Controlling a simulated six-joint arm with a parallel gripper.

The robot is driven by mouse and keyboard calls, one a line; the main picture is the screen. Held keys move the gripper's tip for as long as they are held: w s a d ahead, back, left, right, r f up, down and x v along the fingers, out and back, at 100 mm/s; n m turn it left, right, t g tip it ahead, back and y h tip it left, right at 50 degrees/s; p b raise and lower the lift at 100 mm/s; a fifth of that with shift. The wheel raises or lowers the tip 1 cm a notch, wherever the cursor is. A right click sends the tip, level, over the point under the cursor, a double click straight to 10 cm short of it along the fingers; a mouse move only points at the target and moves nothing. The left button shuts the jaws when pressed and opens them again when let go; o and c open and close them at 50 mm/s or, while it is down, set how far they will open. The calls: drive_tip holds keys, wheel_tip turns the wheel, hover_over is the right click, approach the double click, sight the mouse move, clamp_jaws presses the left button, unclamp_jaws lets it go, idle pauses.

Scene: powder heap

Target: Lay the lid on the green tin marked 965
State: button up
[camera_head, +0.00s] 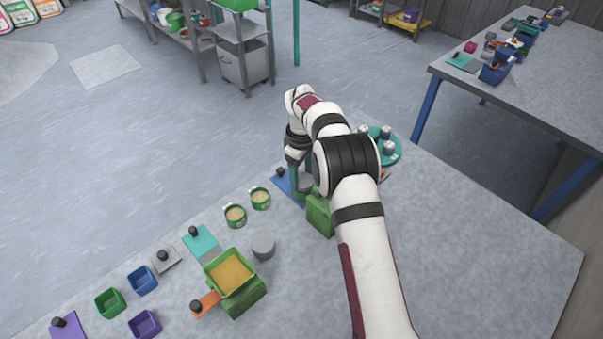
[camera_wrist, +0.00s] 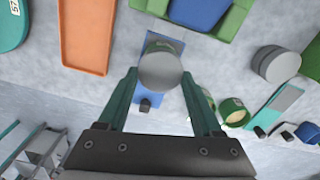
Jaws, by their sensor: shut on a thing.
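A round grey lid (camera_wrist: 160,73) is between the fingertips of my gripper (camera_wrist: 158,74), which is shut on it. In the head view my gripper (camera_head: 298,190) is low over the table, and my arm hides the lid. Two open green tins (camera_head: 235,216) (camera_head: 260,198) hold tan powder.
A short grey cylinder, perhaps stacked lids (camera_head: 263,245), stands near a green tray of tan powder (camera_head: 229,272). A green block (camera_head: 320,214) is close beside my gripper. Small coloured boxes, such as a blue one (camera_head: 143,280), stand front left. An orange tray (camera_wrist: 84,38) lies nearby.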

drive_tip(key=shift+f, duration=0.4)
drive_tip(key=o, duration=1.4)
drive_tip(key=shift+r, duration=3.55)
